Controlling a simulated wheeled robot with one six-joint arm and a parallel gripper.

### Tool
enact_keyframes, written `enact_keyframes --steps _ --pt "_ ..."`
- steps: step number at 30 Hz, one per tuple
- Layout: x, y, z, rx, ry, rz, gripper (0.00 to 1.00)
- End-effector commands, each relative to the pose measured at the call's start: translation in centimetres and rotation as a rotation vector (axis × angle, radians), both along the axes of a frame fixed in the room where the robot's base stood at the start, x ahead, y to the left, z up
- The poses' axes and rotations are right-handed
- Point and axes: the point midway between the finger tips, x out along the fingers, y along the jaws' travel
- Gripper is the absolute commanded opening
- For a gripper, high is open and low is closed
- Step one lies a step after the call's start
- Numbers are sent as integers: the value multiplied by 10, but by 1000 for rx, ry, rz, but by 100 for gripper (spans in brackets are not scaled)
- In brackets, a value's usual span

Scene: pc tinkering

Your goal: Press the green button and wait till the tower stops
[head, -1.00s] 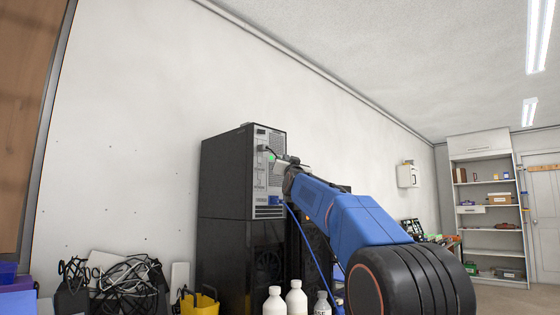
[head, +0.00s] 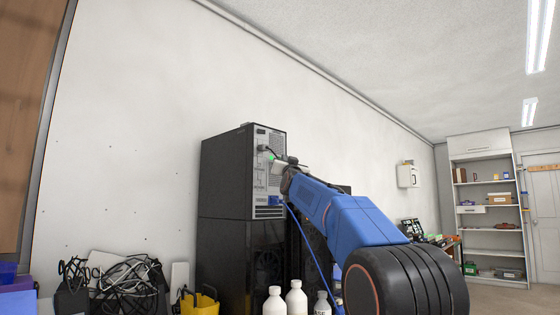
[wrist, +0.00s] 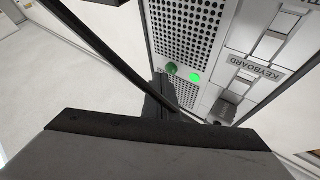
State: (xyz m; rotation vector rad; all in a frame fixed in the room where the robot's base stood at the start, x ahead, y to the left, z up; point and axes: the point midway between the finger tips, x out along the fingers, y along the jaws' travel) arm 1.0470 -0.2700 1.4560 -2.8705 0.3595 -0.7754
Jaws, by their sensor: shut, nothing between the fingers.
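The tower (head: 228,178) is a dark upright case with a light grey panel facing my arm. In the wrist view its panel (wrist: 238,98) shows perforated grilles, slots and a KEYBOARD label. Two green round spots sit side by side on it: a darker one (wrist: 172,69) on the left and a brighter, lit one (wrist: 195,78) on the right. One green spot also shows in the head view (head: 271,157). My gripper (wrist: 163,97) is shut and empty, its tip just below the darker green spot. I cannot tell whether it touches the panel.
The tower stands on a black cabinet (head: 225,258). White bottles (head: 296,298), a yellow bucket (head: 200,303) and a heap of black cables (head: 118,280) lie below. A blue cable (head: 305,245) hangs beside my arm. Shelves (head: 487,205) stand far right.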

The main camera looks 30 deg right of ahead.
Motion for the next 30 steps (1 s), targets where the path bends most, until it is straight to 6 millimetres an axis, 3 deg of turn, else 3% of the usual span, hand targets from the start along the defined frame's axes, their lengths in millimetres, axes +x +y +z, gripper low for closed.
enact_keyframes --steps 30 --pt "8 3 0 0 0 0 0"
